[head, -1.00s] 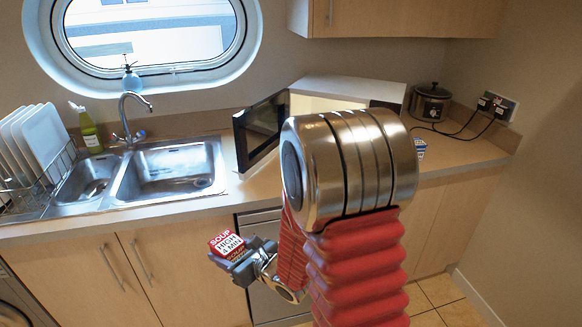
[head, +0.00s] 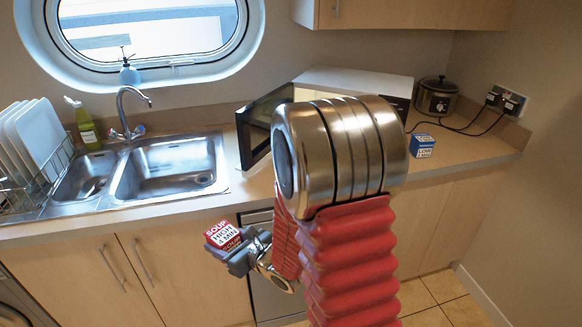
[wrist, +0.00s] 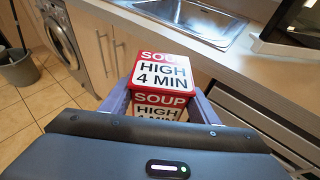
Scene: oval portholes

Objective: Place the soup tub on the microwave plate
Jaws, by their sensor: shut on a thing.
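The soup tub (head: 222,235) is a red and white box marked "SOUP HIGH 4 MIN". It also shows in the wrist view (wrist: 163,72), held between the two fingers. My gripper (head: 240,258) is shut on it, in front of the cupboard doors and below the counter edge. The microwave (head: 352,84) stands on the counter at the back, its dark door (head: 262,122) swung open to the left. My arm covers much of its opening, and the microwave plate is hidden.
A blue and white tub (head: 422,146) stands on the counter right of the microwave, near a slow cooker (head: 436,97). The sink (head: 170,168) and a dish rack (head: 40,185) are to the left. The counter front edge lies between my gripper and the microwave.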

